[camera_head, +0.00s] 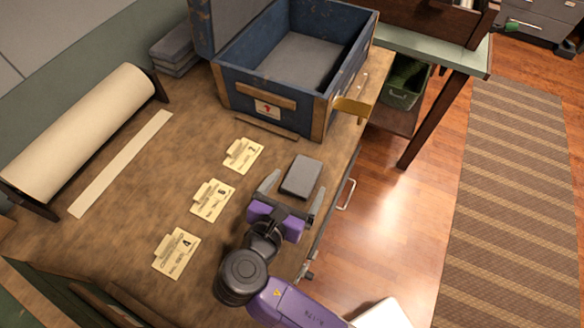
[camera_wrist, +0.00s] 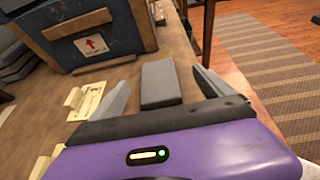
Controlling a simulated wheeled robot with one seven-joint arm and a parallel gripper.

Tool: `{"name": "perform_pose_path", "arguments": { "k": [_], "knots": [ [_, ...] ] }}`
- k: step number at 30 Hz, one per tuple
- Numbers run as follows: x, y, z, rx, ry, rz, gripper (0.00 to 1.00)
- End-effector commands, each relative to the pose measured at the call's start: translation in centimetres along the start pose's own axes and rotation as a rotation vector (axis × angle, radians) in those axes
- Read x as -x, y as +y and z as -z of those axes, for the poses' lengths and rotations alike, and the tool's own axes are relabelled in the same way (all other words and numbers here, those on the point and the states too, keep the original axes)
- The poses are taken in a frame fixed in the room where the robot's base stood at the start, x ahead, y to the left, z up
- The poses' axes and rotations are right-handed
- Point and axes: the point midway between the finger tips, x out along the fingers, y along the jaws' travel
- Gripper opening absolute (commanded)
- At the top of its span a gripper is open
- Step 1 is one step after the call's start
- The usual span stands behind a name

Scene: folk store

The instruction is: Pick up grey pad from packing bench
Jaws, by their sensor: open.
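A grey pad (camera_head: 301,176) lies flat on the brown packing bench (camera_head: 130,215), near its right edge. It also shows in the wrist view (camera_wrist: 160,83), between and just beyond my fingers. My purple gripper (camera_head: 294,192) is open and empty, its two grey fingers pointing at the pad's near end. In the wrist view my gripper (camera_wrist: 160,85) has one finger to the left and one to the right of the pad. I cannot tell how high the fingers are above the bench.
An open blue crate (camera_head: 265,85) stands beyond the pad. Several cream cards, one near the pad (camera_head: 243,154), lie to the left. A paper roll (camera_head: 90,135) lies at the far left. More grey pads (camera_head: 173,50) are stacked at the back. Floor lies right of the bench edge.

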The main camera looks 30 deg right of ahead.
Motion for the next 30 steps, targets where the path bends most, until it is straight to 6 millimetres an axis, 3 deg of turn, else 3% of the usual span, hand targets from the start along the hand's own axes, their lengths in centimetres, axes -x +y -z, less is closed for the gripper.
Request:
{"name": "perform_pose_path", "arguments": {
  "k": [1,8,24,30],
  "knots": [
    [-0.3,-0.1,0.9,0.005,0.0,0.003,0.91],
    [-1.6,-0.2,0.9,0.011,-0.001,0.01,0.91],
    [-7.8,-0.1,0.7,0.009,0.0,0.008,0.91],
    [-8.2,-0.1,0.8,0.009,0.0,0.005,0.91]
  ]
}}
